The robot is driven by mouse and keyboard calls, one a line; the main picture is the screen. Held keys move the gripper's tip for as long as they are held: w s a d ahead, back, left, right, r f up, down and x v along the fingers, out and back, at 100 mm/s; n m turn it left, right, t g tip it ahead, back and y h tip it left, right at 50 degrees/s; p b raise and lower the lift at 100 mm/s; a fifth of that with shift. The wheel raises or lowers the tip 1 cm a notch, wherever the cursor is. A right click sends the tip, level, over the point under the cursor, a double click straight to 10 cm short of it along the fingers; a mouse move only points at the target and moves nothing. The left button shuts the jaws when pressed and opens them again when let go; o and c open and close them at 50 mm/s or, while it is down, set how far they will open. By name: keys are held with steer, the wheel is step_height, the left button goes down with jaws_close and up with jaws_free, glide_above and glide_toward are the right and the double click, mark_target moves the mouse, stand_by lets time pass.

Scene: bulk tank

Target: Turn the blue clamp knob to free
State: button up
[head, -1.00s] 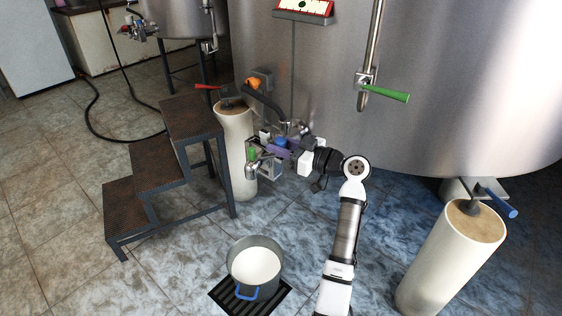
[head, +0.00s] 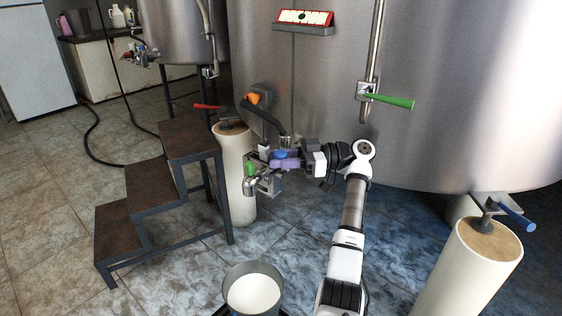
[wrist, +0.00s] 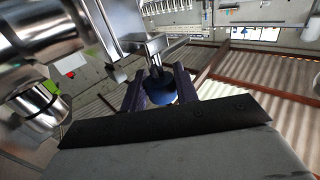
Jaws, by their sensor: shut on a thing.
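The blue clamp knob (head: 281,154) is on the metal valve assembly at the front of the large steel tank. My gripper (head: 286,160), with purple fingers, reaches it from the right and is shut on it. In the wrist view the blue knob (wrist: 158,91) sits between the two purple fingers (wrist: 160,88), under a metal stem and bracket. Its lower part is hidden by the dark edge of my gripper. The knob's exact turn angle cannot be told.
A green-handled tap (head: 250,170) is just left of the knob. A dark hose with an orange part (head: 253,99) runs down to the valve. Steps (head: 160,185) stand left. A milk pail (head: 253,273) is on the floor below. A green lever (head: 388,101) is at upper right.

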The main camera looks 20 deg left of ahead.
steer(key=shift+a, duration=0.1)
stand_by(0.3)
steer(key=o, duration=0.9)
steer(key=shift+o, duration=0.2)
